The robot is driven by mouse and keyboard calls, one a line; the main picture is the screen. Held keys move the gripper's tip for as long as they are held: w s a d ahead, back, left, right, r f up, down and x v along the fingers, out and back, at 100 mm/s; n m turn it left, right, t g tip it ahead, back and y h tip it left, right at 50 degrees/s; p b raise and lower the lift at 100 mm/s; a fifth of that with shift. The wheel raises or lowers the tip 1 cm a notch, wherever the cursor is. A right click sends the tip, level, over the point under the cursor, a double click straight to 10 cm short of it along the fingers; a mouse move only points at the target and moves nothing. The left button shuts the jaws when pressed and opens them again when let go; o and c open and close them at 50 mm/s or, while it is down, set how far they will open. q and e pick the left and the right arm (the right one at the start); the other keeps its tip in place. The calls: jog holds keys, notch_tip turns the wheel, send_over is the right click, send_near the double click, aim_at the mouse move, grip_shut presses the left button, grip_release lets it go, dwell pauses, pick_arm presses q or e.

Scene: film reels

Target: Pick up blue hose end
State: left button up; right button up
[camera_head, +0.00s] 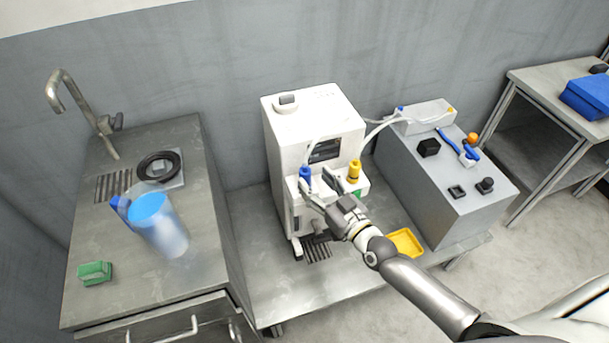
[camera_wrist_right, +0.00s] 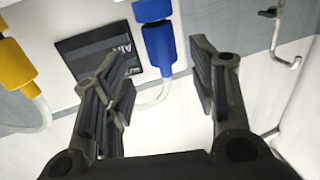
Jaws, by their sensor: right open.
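The blue hose end (camera_head: 305,173) sits at the front of the white machine (camera_head: 312,108), on the left of a small ledge. In the right wrist view the blue hose end (camera_wrist_right: 159,46) shows upside down, with a pale hose leaving it. My right gripper (camera_head: 317,180) is open close in front of it. In the right wrist view the two fingers of my right gripper (camera_wrist_right: 155,60) stand apart, with the blue hose end seen in the gap between their tips. I cannot tell whether either finger touches it. My left gripper is not in view.
A yellow hose end (camera_head: 354,170) stands close by on the right of the ledge, also seen in the wrist view (camera_wrist_right: 14,64). A yellow tray (camera_head: 405,243) lies below. A blue-topped jug (camera_head: 160,225) stands on the left counter (camera_head: 215,215). A grey box (camera_head: 440,190) stands right.

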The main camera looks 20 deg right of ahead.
aim_at(309, 175)
jog(key=shift+a+p+x, duration=0.2)
jog(key=shift+p+x, duration=0.1)
jog(key=shift+x, duration=2.25)
jog(key=shift+r, duration=0.1)
jog(key=shift+s, duration=0.1)
jog(key=c, duration=1.1)
jog(key=shift+c, duration=0.2)
